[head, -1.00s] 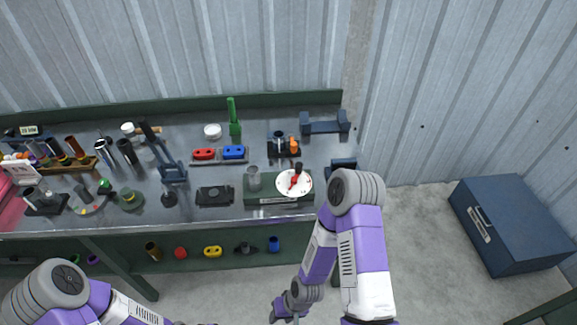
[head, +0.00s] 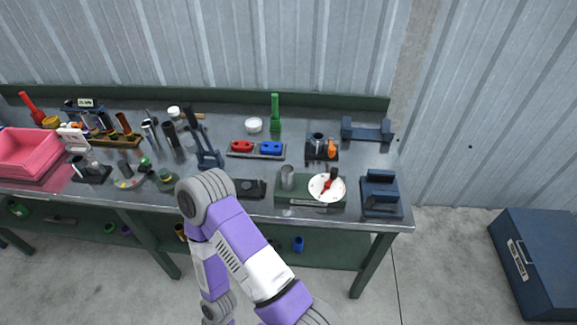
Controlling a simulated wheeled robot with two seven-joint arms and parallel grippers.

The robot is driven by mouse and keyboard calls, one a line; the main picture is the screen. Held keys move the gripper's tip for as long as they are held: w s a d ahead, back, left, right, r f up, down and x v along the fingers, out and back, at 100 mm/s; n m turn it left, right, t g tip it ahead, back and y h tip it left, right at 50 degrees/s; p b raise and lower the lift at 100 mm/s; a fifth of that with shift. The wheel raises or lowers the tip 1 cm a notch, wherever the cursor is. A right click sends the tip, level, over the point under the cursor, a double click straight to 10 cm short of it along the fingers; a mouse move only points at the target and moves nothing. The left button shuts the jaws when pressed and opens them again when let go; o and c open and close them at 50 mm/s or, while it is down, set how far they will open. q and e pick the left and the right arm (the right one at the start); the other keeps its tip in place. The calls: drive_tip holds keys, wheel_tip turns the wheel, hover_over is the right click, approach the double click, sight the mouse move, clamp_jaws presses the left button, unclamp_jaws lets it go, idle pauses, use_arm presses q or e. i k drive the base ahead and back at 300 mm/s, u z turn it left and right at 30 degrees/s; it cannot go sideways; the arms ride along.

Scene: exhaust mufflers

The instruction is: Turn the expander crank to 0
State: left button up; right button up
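The expander (head: 295,190) is a dark green base near the front right of the bench, with a grey upright cylinder (head: 287,177) on its left. On its right is a white round dial with marks (head: 318,192). The red crank (head: 331,181) lies over the dial and points up and slightly right, with a dark knob near its end. The dial's numbers are too small to read. One purple and white arm of mine, which I take to be the right, rises in front of the bench, left of the expander. Neither gripper shows, and nothing touches the crank.
A dark blue fixture (head: 381,194) stands just right of the expander, and a flat black block (head: 250,188) to its left. Red and blue pieces (head: 257,149) and a black holder with an orange part (head: 322,148) stand behind. A blue chest (head: 545,262) sits on the floor at right.

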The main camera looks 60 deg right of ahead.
sight(334, 171)
drive_tip(key=u, duration=0.15)
drive_tip(key=k, duration=0.9)
drive_tip(key=z, duration=1.35)
